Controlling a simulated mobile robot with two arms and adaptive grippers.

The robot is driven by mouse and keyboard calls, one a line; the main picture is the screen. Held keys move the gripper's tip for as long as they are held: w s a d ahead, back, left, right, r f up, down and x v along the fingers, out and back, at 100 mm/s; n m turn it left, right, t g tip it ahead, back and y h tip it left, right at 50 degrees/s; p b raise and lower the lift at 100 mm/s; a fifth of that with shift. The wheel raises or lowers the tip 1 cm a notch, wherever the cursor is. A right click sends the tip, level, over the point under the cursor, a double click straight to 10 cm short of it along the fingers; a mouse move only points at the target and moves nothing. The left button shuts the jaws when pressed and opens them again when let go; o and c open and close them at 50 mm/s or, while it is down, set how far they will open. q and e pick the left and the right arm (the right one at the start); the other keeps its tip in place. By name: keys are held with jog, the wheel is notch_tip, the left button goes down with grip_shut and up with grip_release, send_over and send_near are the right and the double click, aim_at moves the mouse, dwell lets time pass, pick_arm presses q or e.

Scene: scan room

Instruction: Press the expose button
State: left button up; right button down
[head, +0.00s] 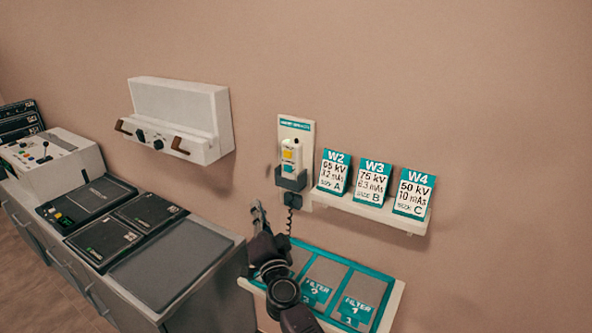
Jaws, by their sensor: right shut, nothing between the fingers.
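A pale hand switch (291,157) sits upright in a dark holder (291,180) on a white wall plate (282,128) with a teal top strip. A yellow button (288,155) shows on its front; any lettering on it is too small to read. A dark coiled cord (290,222) hangs below the holder. My right gripper (257,208) is shut and empty, pointing up, below and left of the hand switch and apart from it in the picture. My left gripper is not in view.
A shelf (400,221) with cards W2, W3 and W4 is right of the hand switch. A teal filter tray (383,317) lies below, partly behind my right arm. A white wall box (190,120) with brown handles and a grey counter (205,235) with panels are left.

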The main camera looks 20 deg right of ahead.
aim_at(288, 168)
jog(key=shift+m+h, duration=0.5)
jog(key=shift+m, duration=0.4)
jog(key=r, duration=0.1)
jog(key=d+r, duration=0.1)
jog(key=r, duration=0.3)
jog(key=shift+d, duration=0.35)
jog(key=shift+w+d+b, duration=0.4)
jog(key=shift+w+d, duration=0.45)
jog(key=shift+d, duration=0.3)
jog(key=shift+w+d+b, duration=0.4)
jog(key=shift+w+d, duration=0.5)
jog(key=shift+d, duration=0.3)
jog(key=shift+w+d+b, duration=0.4)
jog(key=shift+w+d, duration=0.45)
jog(key=shift+d, duration=0.3)
jog(key=shift+w+d, duration=0.1)
jog(key=shift+d, duration=0.05)
jog(key=shift+w+d, duration=0.15)
jog(key=shift+d, duration=0.05)
